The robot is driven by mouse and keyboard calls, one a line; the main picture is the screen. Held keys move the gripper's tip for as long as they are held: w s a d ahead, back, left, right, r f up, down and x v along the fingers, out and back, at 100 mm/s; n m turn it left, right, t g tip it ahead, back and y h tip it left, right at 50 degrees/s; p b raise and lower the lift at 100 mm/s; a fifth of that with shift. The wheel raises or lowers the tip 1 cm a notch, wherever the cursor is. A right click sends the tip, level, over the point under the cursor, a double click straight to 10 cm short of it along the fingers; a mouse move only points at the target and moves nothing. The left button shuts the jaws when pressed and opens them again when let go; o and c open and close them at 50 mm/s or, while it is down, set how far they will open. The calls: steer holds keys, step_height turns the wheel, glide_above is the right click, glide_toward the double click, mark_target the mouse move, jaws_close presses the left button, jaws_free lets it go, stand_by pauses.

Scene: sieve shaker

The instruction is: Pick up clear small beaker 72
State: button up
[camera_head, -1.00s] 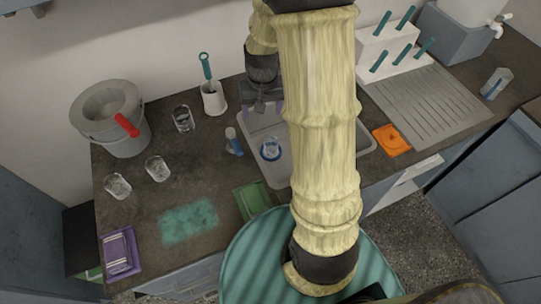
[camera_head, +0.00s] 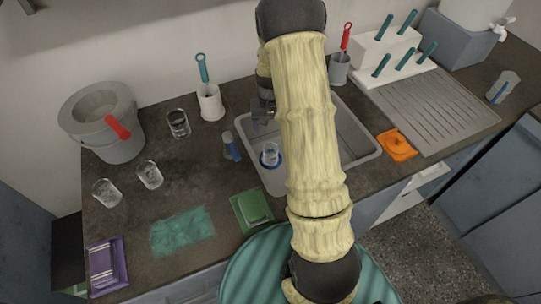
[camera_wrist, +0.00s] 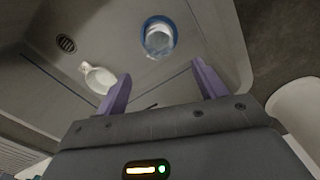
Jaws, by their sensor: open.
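A clear small beaker (camera_head: 270,153) stands in the sink with a blue ring around its base; it also shows in the wrist view (camera_wrist: 159,40). Three other clear glass vessels stand on the counter at left: one at the back (camera_head: 178,124), one in the middle (camera_head: 150,175) and one nearer the front (camera_head: 107,193). No number is readable, so I cannot tell which is 72. My gripper (camera_wrist: 162,75) is open and empty, its purple fingers over the sink. In the head view it is partly hidden behind my arm.
The sink (camera_head: 366,160) has raised rims. A pale flask-like vessel (camera_wrist: 98,77) lies in the wrist view. A blue-capped bottle (camera_head: 231,147) and a brush holder (camera_head: 210,103) stand left of the sink. A grey bucket (camera_head: 108,138) is far left. A green sponge (camera_head: 252,210) lies in front.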

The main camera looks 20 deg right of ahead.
glide_above(271, 152)
steer(key=s+a, duration=0.1)
steer(key=f, duration=0.8)
steer(key=shift+s+f, duration=0.2)
steer(key=shift+f, duration=0.1)
steer(key=shift+s+f, duration=0.15)
steer(key=shift+f, duration=1.15)
steer(key=shift+s+f, duration=0.15)
steer(key=shift+f, duration=1.15)
steer(key=c, duration=1.2)
steer(key=shift+o, duration=0.2)
steer(key=shift+r, duration=0.2)
step_height(271, 152, up, 10)
steer(key=shift+f, duration=0.2)
